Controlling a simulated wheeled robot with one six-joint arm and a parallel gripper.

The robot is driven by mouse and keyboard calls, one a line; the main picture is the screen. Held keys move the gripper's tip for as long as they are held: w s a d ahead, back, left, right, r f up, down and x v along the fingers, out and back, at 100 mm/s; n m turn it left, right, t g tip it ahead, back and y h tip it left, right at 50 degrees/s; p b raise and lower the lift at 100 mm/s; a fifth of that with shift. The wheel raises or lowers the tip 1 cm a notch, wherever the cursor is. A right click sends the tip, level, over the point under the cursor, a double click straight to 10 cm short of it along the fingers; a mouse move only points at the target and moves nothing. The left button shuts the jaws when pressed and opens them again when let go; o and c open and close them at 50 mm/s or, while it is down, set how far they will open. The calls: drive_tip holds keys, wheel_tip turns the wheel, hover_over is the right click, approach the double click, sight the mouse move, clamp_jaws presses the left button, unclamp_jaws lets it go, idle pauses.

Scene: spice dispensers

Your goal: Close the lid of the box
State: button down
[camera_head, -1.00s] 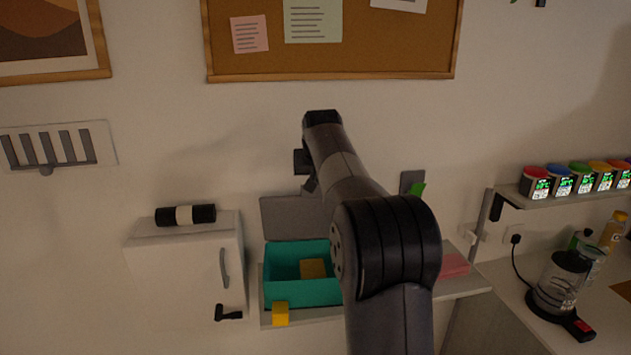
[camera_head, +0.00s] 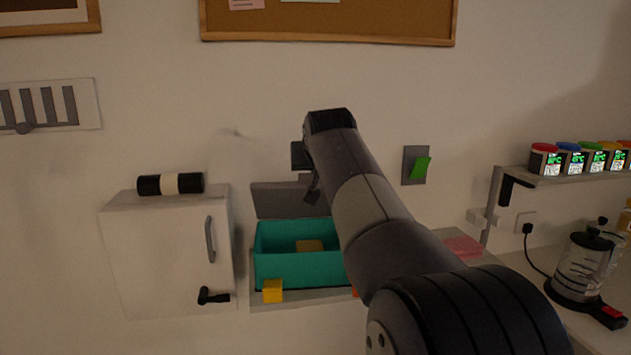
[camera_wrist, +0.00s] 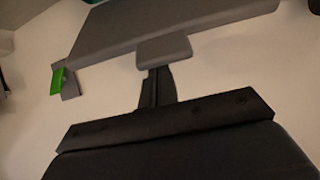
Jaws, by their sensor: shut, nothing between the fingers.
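The teal box (camera_head: 290,272) sits on the shelf at lower centre in the head view. Its grey lid (camera_head: 275,201) stands open and upright at the back edge, near the wall. In the wrist view the lid (camera_wrist: 165,28) is a wide grey slab across the top. My gripper (camera_head: 311,193) is shut and empty, by the upper right of the lid. Its fingertips show in the wrist view (camera_wrist: 163,50), overlapping the lid's edge; I cannot tell if they touch. My arm hides the box's right end.
A yellow block (camera_head: 310,246) lies in the box and another yellow cube (camera_head: 272,291) stands in front. A white cabinet (camera_head: 165,255) is left. A green switch (camera_head: 421,167) is on the wall to the right. A coffee maker (camera_head: 582,270) stands further right.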

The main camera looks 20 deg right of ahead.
drive_tip(key=shift+s+a+f+t+h+b, duration=0.4)
drive_tip(key=shift+s+f+t+b, duration=0.95)
drive_tip(key=shift+f+b, duration=2.8)
drive_tip(key=shift+s+a+f+t+h+b, duration=0.25)
drive_tip(key=shift+s+a+f+t+b, duration=0.95)
drive_tip(key=shift+b, duration=5.5)
drive_tip(key=shift+s+d+f+t+h+b, duration=0.3)
drive_tip(key=shift+s+f+t+b, duration=0.55)
drive_tip(key=shift+s+f+b, duration=3.2)
